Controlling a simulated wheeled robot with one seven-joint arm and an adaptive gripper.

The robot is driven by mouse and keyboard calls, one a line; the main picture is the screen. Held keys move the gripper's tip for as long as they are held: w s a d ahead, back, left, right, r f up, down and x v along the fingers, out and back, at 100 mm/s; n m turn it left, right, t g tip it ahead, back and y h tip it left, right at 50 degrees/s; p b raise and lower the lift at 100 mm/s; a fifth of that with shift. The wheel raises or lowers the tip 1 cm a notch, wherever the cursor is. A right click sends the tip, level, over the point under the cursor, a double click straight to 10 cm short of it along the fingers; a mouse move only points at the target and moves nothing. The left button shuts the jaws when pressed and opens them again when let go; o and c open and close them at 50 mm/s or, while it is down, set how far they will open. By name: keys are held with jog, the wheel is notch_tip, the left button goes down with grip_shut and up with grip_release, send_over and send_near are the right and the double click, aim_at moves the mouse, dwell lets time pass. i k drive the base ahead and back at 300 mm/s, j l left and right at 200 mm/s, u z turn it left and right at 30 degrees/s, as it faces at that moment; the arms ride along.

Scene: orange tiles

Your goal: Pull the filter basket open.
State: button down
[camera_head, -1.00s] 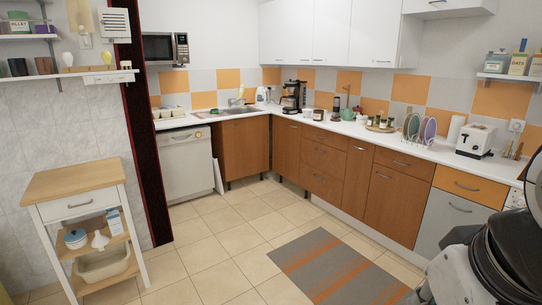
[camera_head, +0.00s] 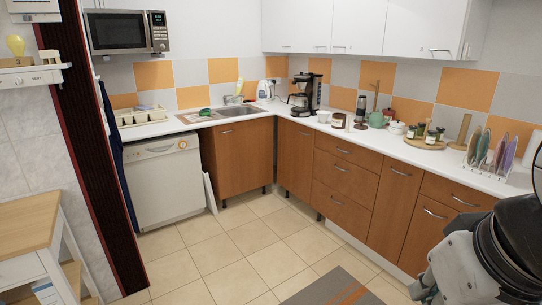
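A black coffee maker (camera_head: 312,92) stands upright on the white counter near the far corner, just right of the sink. Its filter basket is in the upper part of the machine, but it is too small to tell its exact outline or whether it is open or shut. My gripper is not in view. Only thick links of my arm show at the lower right, well apart from the coffee maker.
A white kettle (camera_head: 264,91) stands left of the coffee maker; cups, a green teapot (camera_head: 377,119) and a jar tray (camera_head: 425,143) stand to the right. White upper cabinets (camera_head: 345,27) hang above. A wooden-topped cart (camera_head: 28,223) is at left.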

aim_at(300, 85)
jog(key=i, duration=3.15)
jog(key=i+j+z, duration=0.1)
jog(key=i, duration=1.5)
